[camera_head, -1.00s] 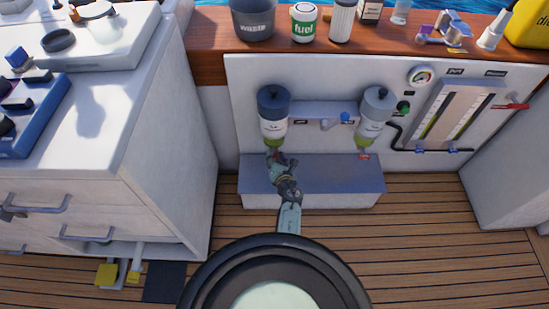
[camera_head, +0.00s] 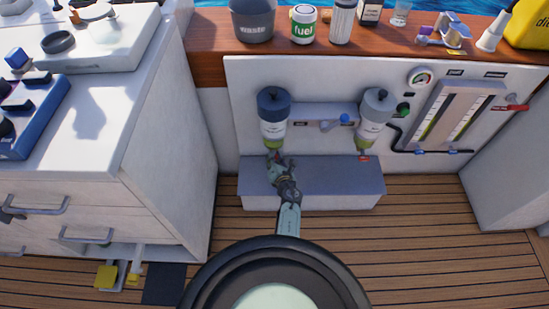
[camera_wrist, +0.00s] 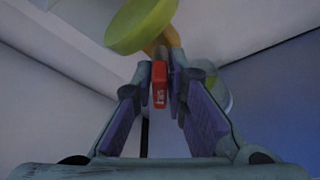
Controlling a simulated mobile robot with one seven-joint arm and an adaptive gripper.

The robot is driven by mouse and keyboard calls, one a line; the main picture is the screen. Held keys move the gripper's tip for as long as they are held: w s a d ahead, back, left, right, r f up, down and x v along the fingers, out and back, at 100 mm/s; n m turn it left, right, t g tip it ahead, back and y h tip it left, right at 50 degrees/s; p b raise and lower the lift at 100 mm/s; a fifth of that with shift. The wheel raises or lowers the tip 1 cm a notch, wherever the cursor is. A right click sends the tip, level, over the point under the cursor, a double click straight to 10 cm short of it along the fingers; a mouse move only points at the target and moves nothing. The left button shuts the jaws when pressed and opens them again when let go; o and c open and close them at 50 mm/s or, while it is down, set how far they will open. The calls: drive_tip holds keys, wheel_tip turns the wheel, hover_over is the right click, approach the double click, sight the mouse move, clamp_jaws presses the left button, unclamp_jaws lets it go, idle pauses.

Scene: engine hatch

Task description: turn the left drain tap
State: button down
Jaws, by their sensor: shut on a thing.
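The left filter (camera_head: 273,112), with a dark blue head, a white label and a yellow-green bowl, hangs on the white panel. Its left drain tap has a small red handle (camera_wrist: 159,84), seen in the wrist view under the yellow-green bowl (camera_wrist: 140,24) and an orange-brown stem (camera_wrist: 167,42). My gripper (camera_wrist: 160,86) is shut on the red handle, one fingertip on each side. In the head view my gripper (camera_head: 274,160) is just below the left filter and hides most of the tap.
The right filter (camera_head: 374,118), with a grey head, hangs to the right with its own red tap (camera_head: 364,158). A grey step (camera_head: 340,178) lies below both. A blue-handled valve (camera_head: 344,118) sits between them. A white cabinet (camera_head: 165,150) stands to the left.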

drive_tip(key=shift+m, duration=0.3)
drive_tip(key=shift+f+m+y+b, duration=0.2)
drive_tip(key=shift+m+y+b, duration=0.4)
drive_tip(key=shift+m+b, duration=0.15)
drive_tip(key=m+t+y+b, duration=0.1)
drive_tip(key=m+b, duration=0.1)
drive_tip(key=shift+d+f+m, duration=0.1)
drive_tip(key=shift+m, duration=0.25)
drive_tip(key=shift+m+t+y+b, duration=0.7)
drive_tip(key=shift+m+t+b, duration=0.1)
drive_tip(key=shift+m+b, duration=0.95)
drive_tip(key=c, duration=1.6)
unclamp_jaws()
drive_tip(key=shift+r, duration=0.2)
